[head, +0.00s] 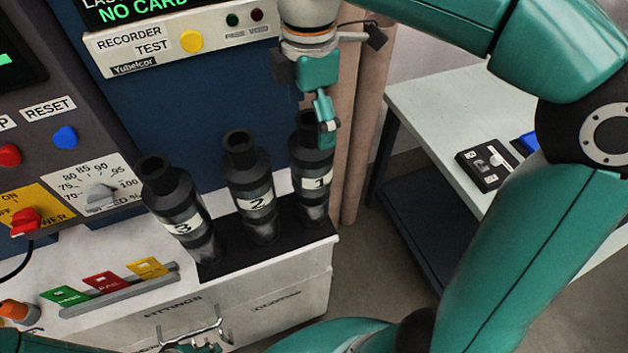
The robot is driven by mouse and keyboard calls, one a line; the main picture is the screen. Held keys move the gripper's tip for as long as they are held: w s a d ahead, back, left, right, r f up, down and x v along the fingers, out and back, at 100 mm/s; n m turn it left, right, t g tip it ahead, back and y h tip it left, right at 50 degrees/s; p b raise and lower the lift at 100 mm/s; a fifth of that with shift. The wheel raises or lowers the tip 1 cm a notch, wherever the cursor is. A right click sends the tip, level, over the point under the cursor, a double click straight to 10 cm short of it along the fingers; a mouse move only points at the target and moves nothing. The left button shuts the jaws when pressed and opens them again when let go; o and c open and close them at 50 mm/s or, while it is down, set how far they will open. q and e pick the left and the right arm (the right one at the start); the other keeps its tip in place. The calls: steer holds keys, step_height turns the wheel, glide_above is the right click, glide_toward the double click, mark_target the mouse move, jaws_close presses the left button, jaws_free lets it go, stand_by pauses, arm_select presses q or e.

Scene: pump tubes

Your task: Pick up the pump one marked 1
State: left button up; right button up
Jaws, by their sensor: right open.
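The pump marked 1 (313,182) is a dark, bottle-shaped cylinder with a narrow neck and a white label. It stands upright at the right end of a black rack (270,246). My right gripper (323,122) comes down from above at its neck and is open. One teal finger shows in front of the neck and partly hides it. I cannot tell whether it touches the pump. The pump marked 2 (256,202) stands to its left, and the pump marked 3 (181,221) stands farthest left. My left gripper is not in view.
The rack sits on a white cabinet (275,296). A recorder panel (165,42) is behind. A control panel (60,130) with knobs is at left. Coloured tags (105,283) stand in front. A side table (430,110) on the right carries a black cassette (485,165).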

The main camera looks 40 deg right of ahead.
mark_target(312, 147)
steer(key=shift+s+f, duration=0.15)
steer(key=shift+f, duration=3.05)
steer(key=c, duration=1.7)
steer(key=shift+r, duration=0.2)
